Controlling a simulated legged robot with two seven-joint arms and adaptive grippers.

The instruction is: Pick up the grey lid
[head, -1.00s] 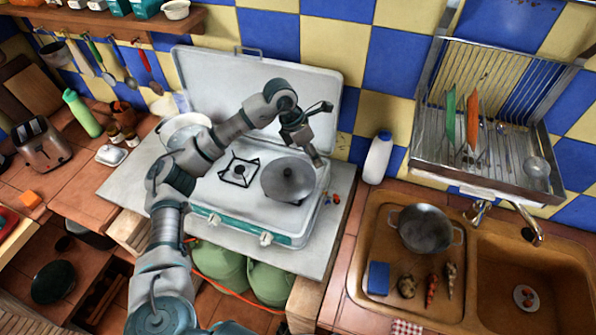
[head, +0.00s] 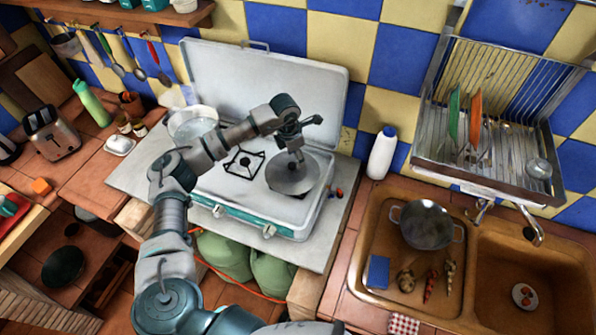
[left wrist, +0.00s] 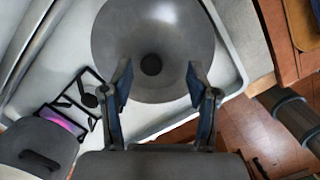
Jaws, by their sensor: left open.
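The grey lid (head: 292,176) is round and lies on the right burner of the white camping stove (head: 215,186). In the left wrist view the lid (left wrist: 180,30) shows large at the top, with a dark round knob (left wrist: 151,64) at its middle. My left gripper (head: 297,158) is above the lid in the head view. In the left wrist view its two fingers (left wrist: 156,84) are spread apart, with the knob just ahead of and between their tips. The gripper is open and empty. Whether the tips touch the lid cannot be told. My right gripper is not in view.
A pot (head: 193,123) stands at the stove's left, and the left burner (head: 245,163) is bare. The stove's raised cover (head: 265,92) stands behind. A white bottle (head: 382,153) is right of the stove.

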